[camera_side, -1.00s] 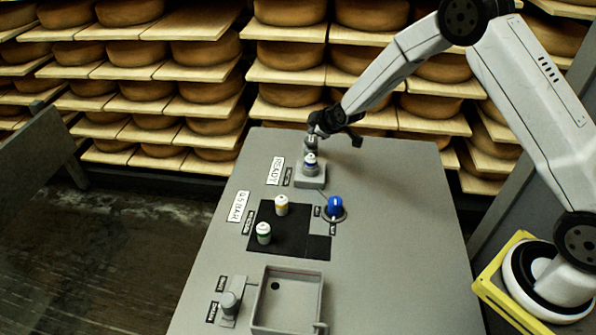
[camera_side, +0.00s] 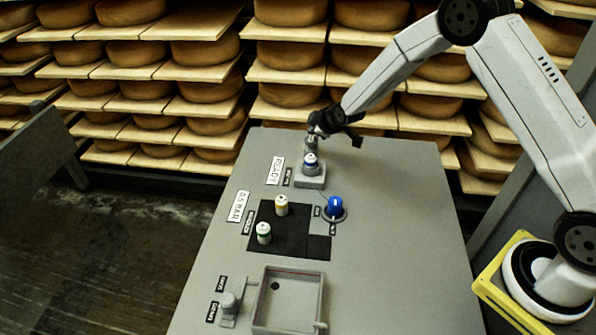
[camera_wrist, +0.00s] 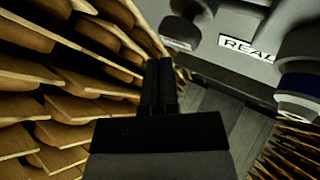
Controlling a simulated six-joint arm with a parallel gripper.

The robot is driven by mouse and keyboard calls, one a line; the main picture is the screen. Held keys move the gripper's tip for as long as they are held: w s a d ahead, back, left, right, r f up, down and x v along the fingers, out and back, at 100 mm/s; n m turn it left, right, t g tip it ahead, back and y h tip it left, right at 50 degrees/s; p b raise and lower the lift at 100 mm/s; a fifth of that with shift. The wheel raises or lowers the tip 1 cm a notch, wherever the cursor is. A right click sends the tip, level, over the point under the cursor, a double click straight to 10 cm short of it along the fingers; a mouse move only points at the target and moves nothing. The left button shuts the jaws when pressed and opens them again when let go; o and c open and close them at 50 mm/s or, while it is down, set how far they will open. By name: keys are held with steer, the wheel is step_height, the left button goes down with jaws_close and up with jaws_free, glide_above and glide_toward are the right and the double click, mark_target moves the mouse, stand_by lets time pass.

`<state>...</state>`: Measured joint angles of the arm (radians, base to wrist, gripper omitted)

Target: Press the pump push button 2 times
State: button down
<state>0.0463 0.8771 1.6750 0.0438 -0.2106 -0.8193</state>
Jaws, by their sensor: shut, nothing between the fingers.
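My gripper (camera_side: 340,122) is at the far end of the grey bench, above and behind a small post (camera_side: 311,143); it partly covers the post, and I cannot tell whether they touch. In the wrist view its two black fingers (camera_wrist: 161,64) are together with nothing between them. There, a dark round knob (camera_wrist: 190,20) with a small label stands ahead of the fingertips, apart from them in the picture. Which part is the pump push button I cannot tell for sure; the small labels are unreadable. A grey knob (camera_side: 228,303) sits at the bench's near left.
A blue-ringed vial (camera_side: 310,160) stands on a grey block (camera_side: 312,182) by the READY sign (camera_side: 275,170). A blue dial (camera_side: 335,207), a black mat (camera_side: 285,241) with two vials, and a tray (camera_side: 321,300) lie nearer. Cheese shelves (camera_side: 280,75) rise behind. The bench's right side is clear.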

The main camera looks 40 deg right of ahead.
mark_target(314, 140)
steer(key=shift+f, duration=1.35)
stand_by(1.8)
steer(key=shift+r, duration=1.3)
steer(key=shift+r, duration=0.15)
steer(key=shift+r, duration=2.35)
steer(key=shift+s, duration=0.1)
